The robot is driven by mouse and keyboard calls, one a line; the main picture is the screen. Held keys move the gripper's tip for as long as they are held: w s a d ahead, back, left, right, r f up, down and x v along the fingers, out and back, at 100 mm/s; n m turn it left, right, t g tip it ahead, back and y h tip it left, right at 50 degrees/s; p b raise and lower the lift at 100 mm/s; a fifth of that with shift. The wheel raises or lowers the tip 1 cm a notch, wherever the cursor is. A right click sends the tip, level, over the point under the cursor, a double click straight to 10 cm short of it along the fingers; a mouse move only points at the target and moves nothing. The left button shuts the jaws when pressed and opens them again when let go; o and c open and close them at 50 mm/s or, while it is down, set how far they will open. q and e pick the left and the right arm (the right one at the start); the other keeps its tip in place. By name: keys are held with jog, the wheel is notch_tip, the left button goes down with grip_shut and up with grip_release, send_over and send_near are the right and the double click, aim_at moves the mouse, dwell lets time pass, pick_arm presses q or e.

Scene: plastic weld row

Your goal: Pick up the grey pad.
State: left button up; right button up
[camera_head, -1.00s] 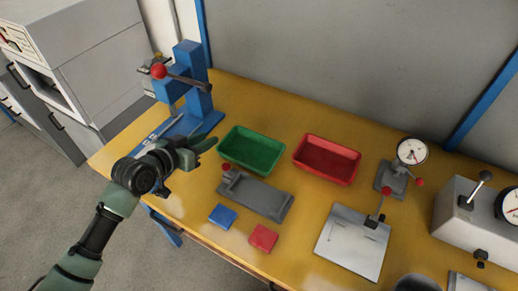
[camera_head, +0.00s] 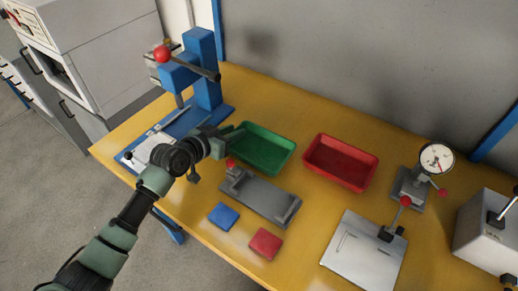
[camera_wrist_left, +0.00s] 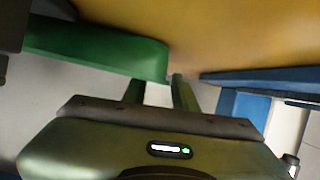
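I cannot make out a separate grey pad in either view. A blue pad (camera_head: 223,216) and a red pad (camera_head: 265,243) lie flat on the table's front part. Behind them is a grey fixture (camera_head: 262,197) with a red knob. My left gripper (camera_head: 232,137) is above the table, between the blue press and the green tray (camera_head: 270,153), overlapping the tray's left end in the picture. In the left wrist view its two fingers (camera_wrist_left: 159,92) stand apart with nothing visible between them. My right gripper is out of view.
A blue press (camera_head: 207,75) with a red-knobbed lever stands at the back left. A red tray (camera_head: 340,165) is right of the green one. A light plate with a clamp (camera_head: 362,255) and a dial gauge (camera_head: 436,158) stand on the right. The yellow table's front left is clear.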

pick_arm(q)
jog(key=shift+x, duration=1.3)
grip_shut()
dwell(0.4)
